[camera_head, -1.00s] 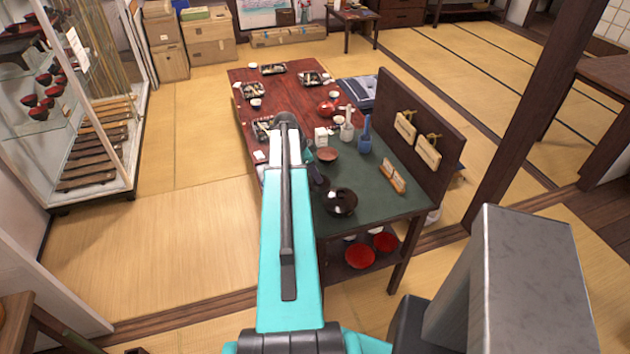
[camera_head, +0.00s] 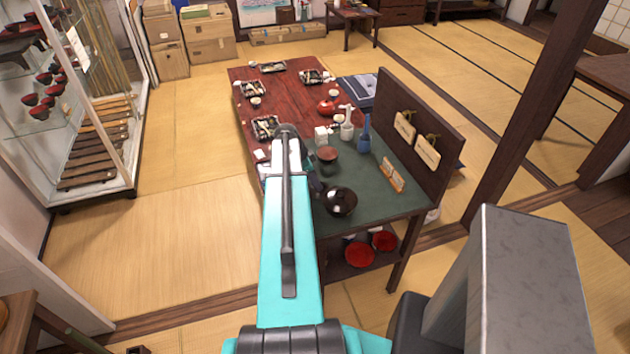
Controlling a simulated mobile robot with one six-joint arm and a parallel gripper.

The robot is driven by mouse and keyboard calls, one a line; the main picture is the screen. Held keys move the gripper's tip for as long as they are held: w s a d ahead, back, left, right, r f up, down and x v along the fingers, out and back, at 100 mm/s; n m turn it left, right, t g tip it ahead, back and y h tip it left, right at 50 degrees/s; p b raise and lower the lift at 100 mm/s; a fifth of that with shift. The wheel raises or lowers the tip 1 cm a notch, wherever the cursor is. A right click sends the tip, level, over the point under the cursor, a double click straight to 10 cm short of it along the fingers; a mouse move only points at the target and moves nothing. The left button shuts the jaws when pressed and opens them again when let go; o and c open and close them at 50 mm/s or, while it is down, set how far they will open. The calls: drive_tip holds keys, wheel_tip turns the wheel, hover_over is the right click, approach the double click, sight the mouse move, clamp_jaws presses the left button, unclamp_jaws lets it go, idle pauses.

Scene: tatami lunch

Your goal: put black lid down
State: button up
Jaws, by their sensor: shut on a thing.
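My gripper (camera_head: 315,184) is mostly hidden behind my turquoise arm, over the near left part of the green tabletop (camera_head: 385,208). A small dark part of it shows to the right of the arm, and it is shut on the black lid. The lid cannot be made out clearly behind the arm and against the dark shapes there. A round brown piece (camera_head: 327,154) with a dark lower side shows just beyond the gripper. A glossy black bowl (camera_head: 341,202) stands on the green top, right of and nearer than the gripper.
Red bowls (camera_head: 359,254) sit on the lower shelf. The green top's front right is clear.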

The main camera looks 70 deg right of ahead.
drive_tip(key=o, duration=1)
drive_tip(key=shift+r, duration=0.15)
drive_tip(key=shift+b+v, duration=1.9)
drive_tip(key=shift+v, duration=4.05)
drive_tip(key=shift+a, duration=0.1)
